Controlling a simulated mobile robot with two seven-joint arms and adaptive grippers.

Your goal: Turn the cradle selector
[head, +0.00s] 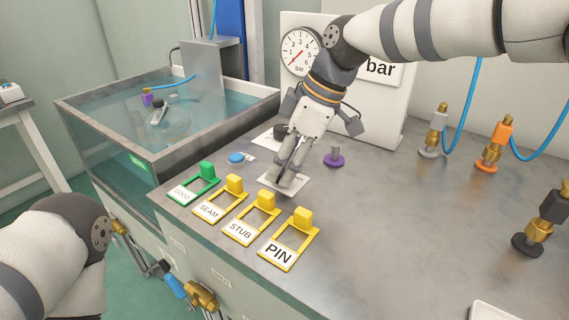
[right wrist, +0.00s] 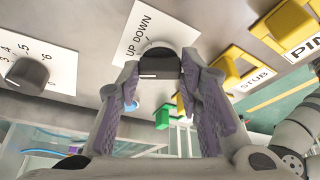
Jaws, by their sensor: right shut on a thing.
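The cradle selector is a black knob (right wrist: 160,64) on a white plate marked UP DOWN (right wrist: 148,28) in the right wrist view. In the head view its plate (head: 296,184) lies flat on the bench top, and the knob is mostly hidden by my fingers. My right gripper (head: 284,178) points down at it, one finger on each side, and is shut on the knob. The knob's pale pointer line lies across its face in the right wrist view. My left arm shows at the lower left of the head view; its gripper is out of the picture.
A second black dial (right wrist: 28,73) with a numbered plate is close by. Yellow frames and a green frame (head: 207,172) line the front edge; a purple knob (head: 334,157) stands right. A water tank (head: 130,150) is at left. The bench's right middle is clear.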

